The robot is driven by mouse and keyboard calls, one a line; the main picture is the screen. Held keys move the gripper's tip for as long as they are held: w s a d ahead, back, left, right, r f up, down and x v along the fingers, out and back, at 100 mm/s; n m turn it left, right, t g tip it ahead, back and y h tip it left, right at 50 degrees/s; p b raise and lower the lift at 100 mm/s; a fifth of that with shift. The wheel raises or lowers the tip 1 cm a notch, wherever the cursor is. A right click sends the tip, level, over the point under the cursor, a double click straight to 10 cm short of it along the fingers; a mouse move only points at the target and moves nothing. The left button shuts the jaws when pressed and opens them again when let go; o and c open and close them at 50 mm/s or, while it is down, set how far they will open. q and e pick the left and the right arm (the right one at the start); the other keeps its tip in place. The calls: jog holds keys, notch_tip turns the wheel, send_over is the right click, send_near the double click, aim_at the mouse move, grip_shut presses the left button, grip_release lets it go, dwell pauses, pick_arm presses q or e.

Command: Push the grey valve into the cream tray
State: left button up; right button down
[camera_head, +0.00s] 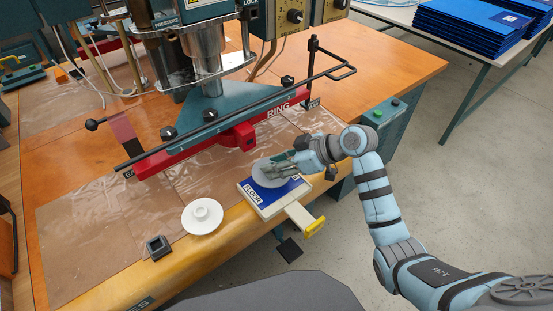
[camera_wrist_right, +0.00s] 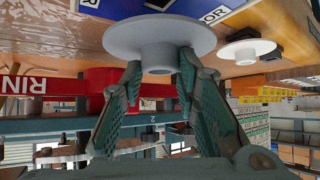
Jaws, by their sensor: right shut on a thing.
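The grey valve (camera_head: 268,173) is a flat round disc. In the right wrist view the valve (camera_wrist_right: 160,35) shows its short stem towards me, between the two green finger pads. My right gripper (camera_head: 283,165) is shut on this stem. The disc is over the far part of the cream tray (camera_head: 283,197), which has a blue face marked FLOOR. Whether the disc touches the tray cannot be told. A blue part of the tray also shows at the top of the right wrist view (camera_wrist_right: 120,8). My left gripper is not in view.
A white disc with a raised centre (camera_head: 202,216) lies on the table left of the tray. A small dark square block (camera_head: 158,247) is near the front edge. The red and teal machine with a long black bar (camera_head: 230,115) stands behind. A yellow-ended handle (camera_head: 315,227) sticks out in front.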

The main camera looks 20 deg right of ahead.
notch_tip(320, 180, down, 2)
jog(key=shift+b, duration=0.4)
jog(key=shift+r+p, duration=0.1)
jog(key=shift+p, duration=0.3)
dwell(0.5)
jog(key=shift+p, duration=0.3)
dwell(0.4)
